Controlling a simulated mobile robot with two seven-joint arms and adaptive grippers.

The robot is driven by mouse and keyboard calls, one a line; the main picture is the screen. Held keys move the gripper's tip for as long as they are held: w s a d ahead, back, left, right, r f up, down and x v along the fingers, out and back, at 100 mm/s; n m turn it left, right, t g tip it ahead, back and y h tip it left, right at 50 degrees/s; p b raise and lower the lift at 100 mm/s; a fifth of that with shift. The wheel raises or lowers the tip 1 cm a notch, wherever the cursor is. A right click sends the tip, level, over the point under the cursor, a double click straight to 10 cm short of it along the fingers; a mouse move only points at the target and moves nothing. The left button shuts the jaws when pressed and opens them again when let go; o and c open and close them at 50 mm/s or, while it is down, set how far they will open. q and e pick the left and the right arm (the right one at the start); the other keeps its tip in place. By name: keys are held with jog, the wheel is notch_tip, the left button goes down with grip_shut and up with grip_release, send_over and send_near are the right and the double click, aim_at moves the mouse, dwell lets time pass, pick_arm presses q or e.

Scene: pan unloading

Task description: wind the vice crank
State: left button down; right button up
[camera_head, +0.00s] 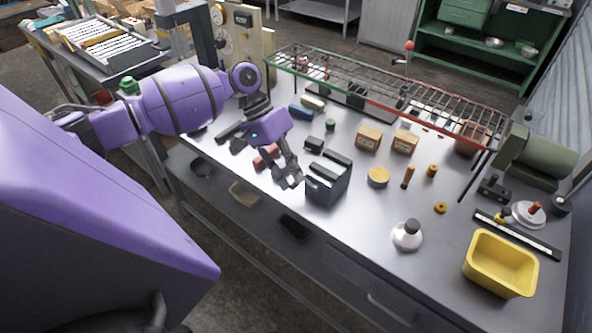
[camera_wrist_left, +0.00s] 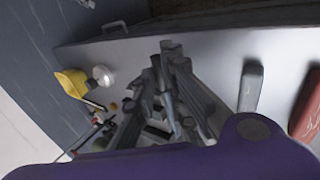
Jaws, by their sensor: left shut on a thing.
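The vice (camera_head: 326,180) is a dark grey block with two upright jaws, standing near the front edge of the metal workbench. My left gripper (camera_head: 290,172) reaches in from the left and is at the vice's left side. Its fingers are closed around the vice crank, which is mostly hidden by them in the head view. In the left wrist view, the gripper's dark fingers (camera_wrist_left: 168,98) fill the middle, with a thin grey-blue bar between them. The crank's angle cannot be told. My right gripper is in neither view.
Cardboard boxes (camera_head: 368,138), a yellow roll (camera_head: 378,177) and a white round piece with a black knob (camera_head: 407,235) stand right of the vice. A yellow bin (camera_head: 501,263) is at the front right. A wire rack (camera_head: 390,85) spans the bench behind.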

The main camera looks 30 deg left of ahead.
pick_arm(q)
jog(key=shift+a+f+h, duration=0.15)
jog(key=shift+f+h, duration=0.35)
jog(key=shift+h, duration=0.3)
jog(key=shift+f+h, duration=0.1)
jog(key=shift+h, duration=0.2)
jog(key=c, duration=1.8)
grip_release()
jog(key=shift+c, duration=0.2)
jog(key=v, duration=1.2)
jog(key=shift+w, duration=0.15)
